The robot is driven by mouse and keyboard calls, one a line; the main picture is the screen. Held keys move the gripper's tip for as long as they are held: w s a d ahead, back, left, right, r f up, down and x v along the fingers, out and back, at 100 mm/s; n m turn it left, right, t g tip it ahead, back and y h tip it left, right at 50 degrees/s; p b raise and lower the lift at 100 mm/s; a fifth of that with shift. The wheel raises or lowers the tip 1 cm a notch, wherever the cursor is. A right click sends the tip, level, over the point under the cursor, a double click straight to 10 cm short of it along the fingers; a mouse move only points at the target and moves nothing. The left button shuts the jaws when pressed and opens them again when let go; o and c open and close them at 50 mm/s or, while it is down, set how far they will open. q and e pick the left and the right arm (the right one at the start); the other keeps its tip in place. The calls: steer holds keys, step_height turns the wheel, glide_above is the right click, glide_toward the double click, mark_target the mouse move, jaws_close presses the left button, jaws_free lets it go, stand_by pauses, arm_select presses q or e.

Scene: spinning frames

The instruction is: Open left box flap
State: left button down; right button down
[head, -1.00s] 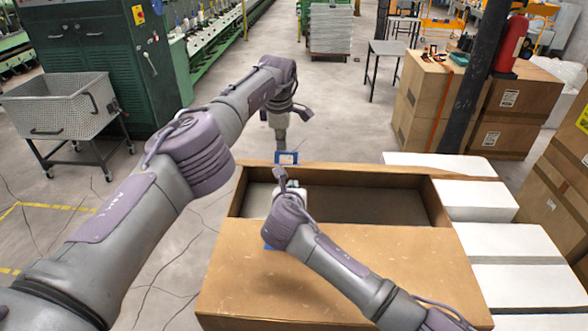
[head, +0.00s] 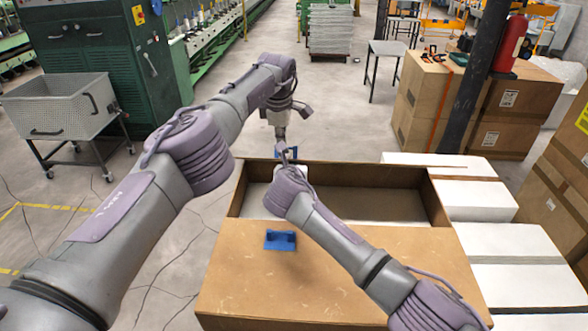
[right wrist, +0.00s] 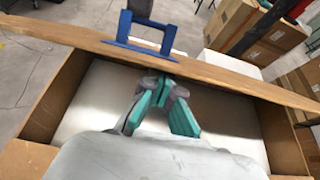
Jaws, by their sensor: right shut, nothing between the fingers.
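A large brown cardboard box (head: 236,203) stands in front of me, its far part open and showing a pale inside. A brown flap (head: 340,285) covers the near part, with a blue handle (head: 280,240) on it. Another blue handle stands at the far edge (right wrist: 146,36) in the right wrist view; in the head view it is mostly hidden behind the arms. My right gripper (right wrist: 168,86) has teal fingers, is shut and empty, and is over the opening, apart from that handle. My left gripper (head: 281,138) is at the far edge by the handle; its fingers are too small to read.
White boxes (head: 520,250) stand against the right side of the box. Brown cartons (head: 430,105) and a dark post (head: 470,85) are at the back right. A metal cart (head: 60,105) stands at the left. The floor (head: 340,105) behind the box is mostly clear.

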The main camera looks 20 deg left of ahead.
arm_select(q)
steer(key=shift+s+d+f+g, duration=0.2)
steer(key=shift+s+f+g, duration=0.15)
steer(key=shift+f, duration=0.15)
steer(key=c, duration=1.4)
jaws_free()
steer(key=shift+a, duration=0.1)
steer(key=shift+o, duration=0.6)
steer(key=shift+w+f, duration=0.1)
steer(key=shift+r, duration=0.4)
